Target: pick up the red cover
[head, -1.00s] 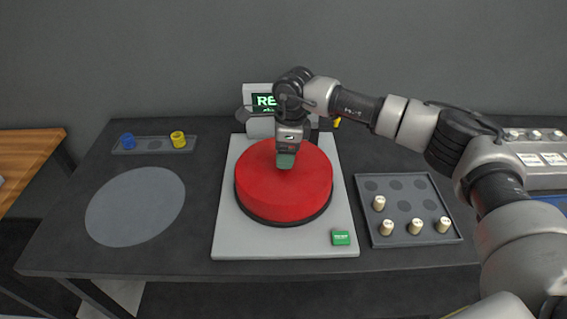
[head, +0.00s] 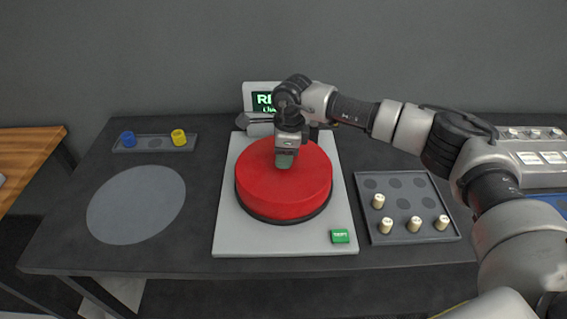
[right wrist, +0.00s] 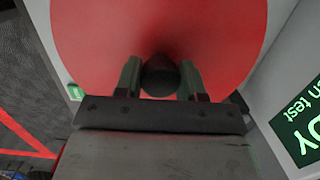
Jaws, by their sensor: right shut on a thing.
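The red cover (head: 284,190) is a wide round red disc sitting level on the grey-white machine base (head: 232,230), with a dark rim showing beneath it. My right gripper (head: 285,160) points down at the middle of the cover. In the right wrist view, my right gripper (right wrist: 160,80) has its two fingers on either side of a dark round knob (right wrist: 160,77) at the cover's centre, and it is shut on it. The cover fills the upper part of that view (right wrist: 90,35). My left gripper is not in view.
A green-lit screen (head: 264,101) stands behind the cover. A green button (head: 340,236) is at the base's front right. A grey tray (head: 408,232) with several pale cylinders is to the right. A round grey patch (head: 136,205) lies clear at left. A blue ring (head: 128,138) and yellow ring (head: 178,137) sit behind it.

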